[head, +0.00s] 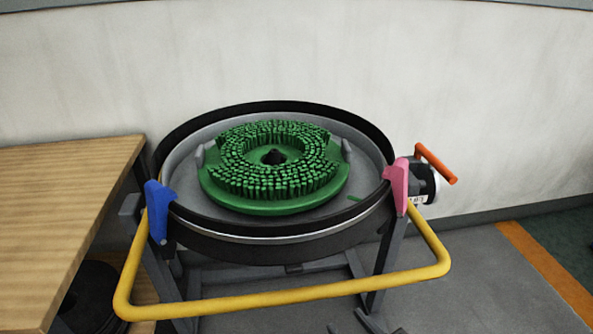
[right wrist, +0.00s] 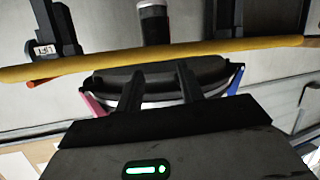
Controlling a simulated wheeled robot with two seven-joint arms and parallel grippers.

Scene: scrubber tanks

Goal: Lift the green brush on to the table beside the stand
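The green brush (head: 315,192), a round disc with bristles facing up and a dark hub, lies in the round grey tank on the stand (head: 366,150). The wooden table (head: 60,190) is to the left of the stand. My right gripper shows in the right wrist view (right wrist: 160,80) with two dark fingers apart and nothing visible between them. In the head view only small dark parts, apparently its fingertips (head: 378,320), show at the bottom edge, below the yellow bar and apart from the brush. My left gripper is not in view.
A yellow bar (head: 285,301) loops across the front of the stand, joined at a blue bracket (head: 159,208) and a pink bracket (head: 397,184). An orange handle (head: 436,163) sticks out at right. The visible tabletop is bare. A pale wall stands behind.

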